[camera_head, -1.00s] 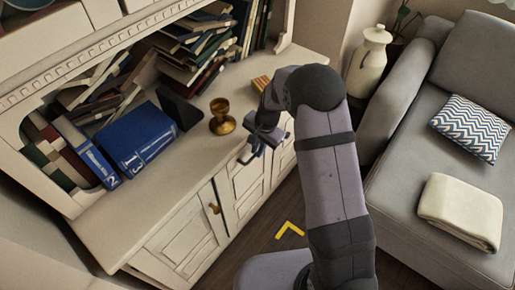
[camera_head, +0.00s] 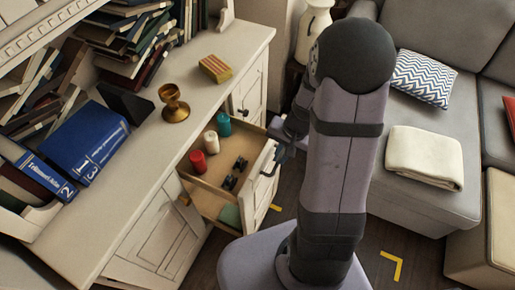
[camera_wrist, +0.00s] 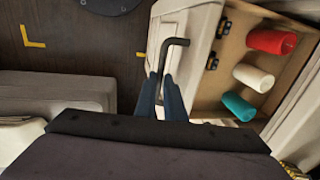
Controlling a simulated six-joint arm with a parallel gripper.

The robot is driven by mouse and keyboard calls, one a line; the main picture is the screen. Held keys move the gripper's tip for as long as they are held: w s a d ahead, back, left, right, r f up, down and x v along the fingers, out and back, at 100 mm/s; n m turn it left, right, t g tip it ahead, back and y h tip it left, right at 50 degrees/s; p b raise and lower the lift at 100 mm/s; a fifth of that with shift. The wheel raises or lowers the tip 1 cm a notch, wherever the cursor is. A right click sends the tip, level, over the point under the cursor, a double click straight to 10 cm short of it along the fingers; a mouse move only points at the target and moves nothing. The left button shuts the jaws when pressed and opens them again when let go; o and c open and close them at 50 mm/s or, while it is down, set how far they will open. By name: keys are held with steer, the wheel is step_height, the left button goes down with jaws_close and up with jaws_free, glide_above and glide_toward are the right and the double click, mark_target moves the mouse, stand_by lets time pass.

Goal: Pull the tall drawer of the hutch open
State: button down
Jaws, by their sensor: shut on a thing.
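The hutch's tall drawer (camera_head: 250,192) is pulled out from the white cabinet front in the head view. Its open top shows a red, a white and a teal cylinder, small dark items and a green thing inside. In the wrist view the drawer (camera_wrist: 238,45) lies to the right. My gripper (camera_wrist: 170,92) is shut on the dark bent handle (camera_wrist: 178,42) at the drawer's front. In the head view my gripper (camera_head: 277,158) is at the front's upper edge, partly hidden by my arm.
The hutch top (camera_head: 150,150) holds blue books (camera_head: 85,142), a brass goblet (camera_head: 173,103) and a striped box (camera_head: 214,68). A cabinet door (camera_head: 158,240) is left of the drawer. A grey sofa (camera_head: 435,190) stands at right. Dark floor with yellow marks (camera_head: 392,266) is open in front.

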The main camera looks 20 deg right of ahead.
steer(key=s+d+b, duration=0.1)
steer(key=s+d, duration=0.6)
steer(key=shift+s+d, duration=0.25)
steer(key=shift+d, duration=0.05)
steer(key=c, duration=2.1)
jaws_free()
steer(key=shift+s+d+r+p, duration=0.1)
steer(key=shift+s+d+r, duration=0.05)
steer(key=shift+r, duration=1.05)
steer(key=shift+s+d+r+p, duration=0.15)
steer(key=shift+d+r, duration=0.05)
steer(key=shift+r, duration=1.05)
steer(key=shift+s+d+r+p, duration=0.1)
steer(key=shift+s+d+r, duration=0.05)
steer(key=shift+r, duration=1.05)
steer(key=shift+m, duration=0.3)
